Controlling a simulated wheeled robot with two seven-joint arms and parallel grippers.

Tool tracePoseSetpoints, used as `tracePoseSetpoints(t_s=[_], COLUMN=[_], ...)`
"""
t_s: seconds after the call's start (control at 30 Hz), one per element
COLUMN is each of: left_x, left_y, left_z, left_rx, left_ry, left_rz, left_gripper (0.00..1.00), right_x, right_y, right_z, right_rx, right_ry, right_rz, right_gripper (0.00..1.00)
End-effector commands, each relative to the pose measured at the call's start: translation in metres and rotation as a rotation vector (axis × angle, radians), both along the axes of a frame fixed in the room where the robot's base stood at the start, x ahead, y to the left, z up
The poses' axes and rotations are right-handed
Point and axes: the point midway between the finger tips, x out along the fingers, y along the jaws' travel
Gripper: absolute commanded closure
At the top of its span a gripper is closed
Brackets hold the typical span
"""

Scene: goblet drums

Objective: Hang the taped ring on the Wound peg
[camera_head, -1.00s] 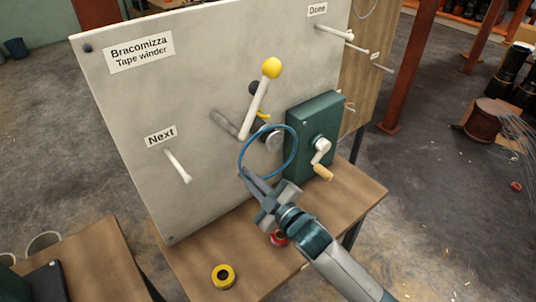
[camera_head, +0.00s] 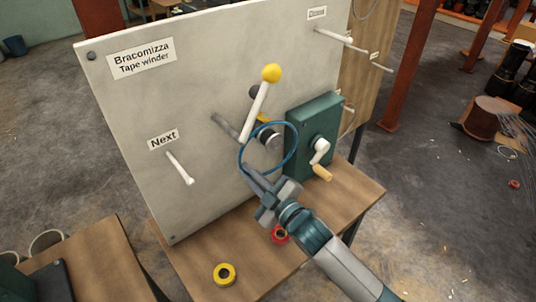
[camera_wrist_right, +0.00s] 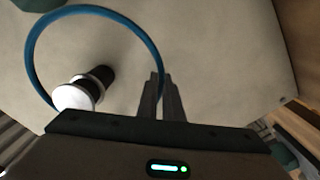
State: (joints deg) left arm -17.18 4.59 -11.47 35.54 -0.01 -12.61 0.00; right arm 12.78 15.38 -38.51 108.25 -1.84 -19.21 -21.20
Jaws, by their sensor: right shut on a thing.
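My right gripper (camera_head: 248,174) is shut on the lower left of a thin blue ring (camera_head: 297,146), in front of the grey panel (camera_head: 120,110). In the right wrist view the ring (camera_wrist_right: 148,38) arches left from the fingertips (camera_wrist_right: 160,82). A dark spindle with a pale end disc (camera_wrist_right: 74,97) shows through the ring; I cannot tell whether the ring is around it or only in front. No separate tape shows on the ring. A white peg (camera_head: 332,34) sits at the panel's top right under a label (camera_head: 317,13) too small to read surely. My left gripper is out of view.
A lever with a yellow knob (camera_head: 271,73) and a grey rod (camera_head: 224,126) stand out near the ring. A green box (camera_head: 305,120) with a crank (camera_head: 320,150) is right of it. The "Next" peg (camera_head: 180,168) is bare. Yellow (camera_head: 224,274) and red tape rolls lie on the table.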

Motion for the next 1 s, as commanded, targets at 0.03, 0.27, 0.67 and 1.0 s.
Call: tracePoseSetpoints(t_s=[0.03,0.27,0.67,1.0], left_x=[0.0,0.0,0.0,0.0], left_y=[0.0,0.0,0.0,0.0], left_z=[0.0,0.001,0.013,0.022], left_rx=[0.0,0.0,0.0,0.0], left_ry=[0.0,0.0,0.0,0.0], left_rz=[0.0,0.0,0.0,0.0], left_gripper=[0.47,0.47,0.47,0.47], right_x=[0.0,-0.001,-0.022,-0.043], right_y=[0.0,-0.001,-0.016,-0.031], right_z=[0.0,0.0,0.001,0.001], right_rx=[0.0,0.0,0.0,-0.001], right_ry=[-0.001,0.0,0.0,0.0], right_rz=[0.001,0.0,0.0,-0.001], right_gripper=[1.0,1.0,1.0,1.0])
